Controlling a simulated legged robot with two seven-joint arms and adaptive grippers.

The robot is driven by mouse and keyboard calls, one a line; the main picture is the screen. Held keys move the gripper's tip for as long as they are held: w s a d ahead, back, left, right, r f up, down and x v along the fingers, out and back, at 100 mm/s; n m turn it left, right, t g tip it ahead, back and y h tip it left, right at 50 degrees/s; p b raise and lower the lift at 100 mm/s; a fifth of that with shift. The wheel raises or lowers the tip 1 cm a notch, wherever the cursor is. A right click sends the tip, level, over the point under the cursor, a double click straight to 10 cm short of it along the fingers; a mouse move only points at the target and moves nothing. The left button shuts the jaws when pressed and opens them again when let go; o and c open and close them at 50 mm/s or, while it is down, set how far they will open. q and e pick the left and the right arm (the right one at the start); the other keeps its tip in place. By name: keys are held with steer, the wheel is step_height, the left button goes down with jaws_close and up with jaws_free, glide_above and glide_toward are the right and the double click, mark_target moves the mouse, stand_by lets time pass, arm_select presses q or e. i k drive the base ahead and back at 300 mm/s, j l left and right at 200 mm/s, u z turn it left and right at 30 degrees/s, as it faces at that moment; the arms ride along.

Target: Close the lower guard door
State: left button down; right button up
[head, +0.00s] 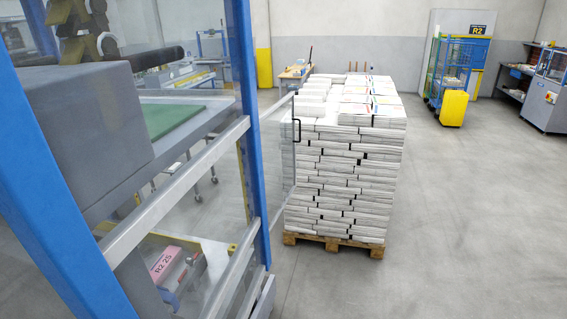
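The lower guard door (277,160) is a clear panel with a thin light frame. It stands open, sticking out to the right from the blue post (252,130) of the machine, in front of part of the newspaper stack. Its black handle (298,130) is a small upright bar near the free edge. I see the panel at a steep angle. Neither of my grippers is in view.
A tall newspaper stack on a wooden pallet (335,243) stands just beyond the door. The machine's grey housing (80,135) fills the left side. Grey floor (450,220) is clear to the right. A blue cage cart (458,65) and yellow bin (453,108) stand farther back.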

mark_target(268, 112)
steer(key=u, duration=0.6)
steer(key=i+l+u, duration=0.3)
steer(key=l+u, duration=0.15)
steer(key=u, duration=0.15)
steer(key=i+l, duration=0.05)
